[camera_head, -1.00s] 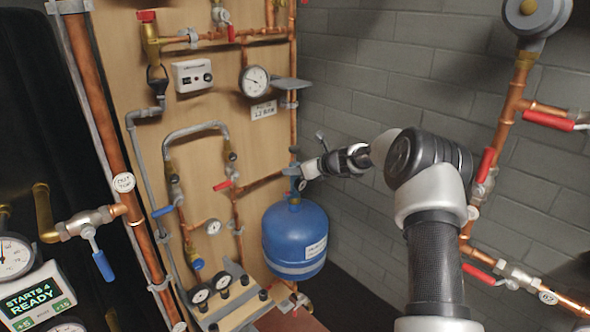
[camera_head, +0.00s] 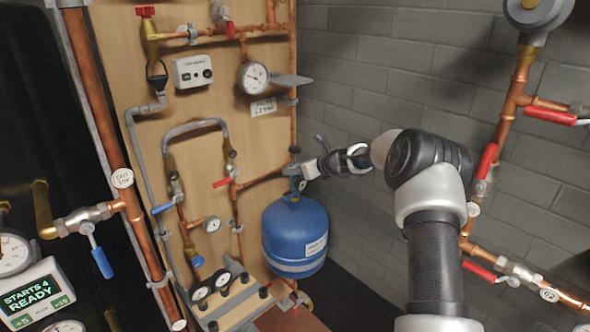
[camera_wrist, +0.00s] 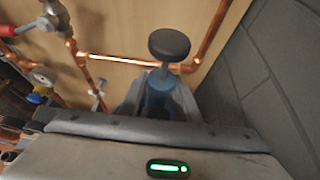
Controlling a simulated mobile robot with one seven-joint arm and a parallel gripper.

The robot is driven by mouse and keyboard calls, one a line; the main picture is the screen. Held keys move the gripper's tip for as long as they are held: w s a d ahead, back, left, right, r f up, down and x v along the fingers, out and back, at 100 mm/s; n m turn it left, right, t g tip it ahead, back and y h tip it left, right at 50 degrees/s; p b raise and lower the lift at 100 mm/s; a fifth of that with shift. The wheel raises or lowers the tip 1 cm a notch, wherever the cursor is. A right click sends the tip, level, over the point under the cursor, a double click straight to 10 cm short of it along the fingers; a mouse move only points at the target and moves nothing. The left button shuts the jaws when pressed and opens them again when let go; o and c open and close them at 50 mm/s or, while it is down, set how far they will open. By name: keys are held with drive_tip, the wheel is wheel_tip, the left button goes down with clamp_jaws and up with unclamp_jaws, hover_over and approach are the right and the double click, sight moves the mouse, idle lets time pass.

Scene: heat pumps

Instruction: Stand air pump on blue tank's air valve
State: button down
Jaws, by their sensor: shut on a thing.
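The blue tank (camera_head: 295,240) hangs low at the right edge of the wooden board. My gripper (camera_head: 302,171) is just above its top and is shut on the air pump (camera_head: 295,150). The pump is roughly upright, with its black round knob on top. In the wrist view the pump's knob (camera_wrist: 169,44) stands above its blue-grey body, which sits between my gripper's fingers (camera_wrist: 160,90). The air valve and the pump's lower end are hidden or too small to make out, so I cannot tell whether they touch.
A copper pipe runs up the board's right edge, behind the pump. A grey shelf-like plate (camera_head: 290,80) juts out above, near a pressure gauge (camera_head: 254,77). Small gauges (camera_head: 222,281) stand on a ledge lower left of the tank. A grey block wall (camera_head: 400,60) lies to the right.

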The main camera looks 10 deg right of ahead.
drive_tip(key=shift+f, duration=0.1)
idle(0.3)
drive_tip(key=c, duration=1.3)
unclamp_jaws()
drive_tip(key=shift+o, duration=0.4)
drive_tip(key=shift+f, duration=0.15)
drive_tip(key=shift+s+d, duration=0.1)
drive_tip(key=v, duration=0.8)
drive_tip(key=shift+r+b, duration=0.25)
drive_tip(key=shift+b, duration=0.15)
drive_tip(key=shift+s, duration=0.1)
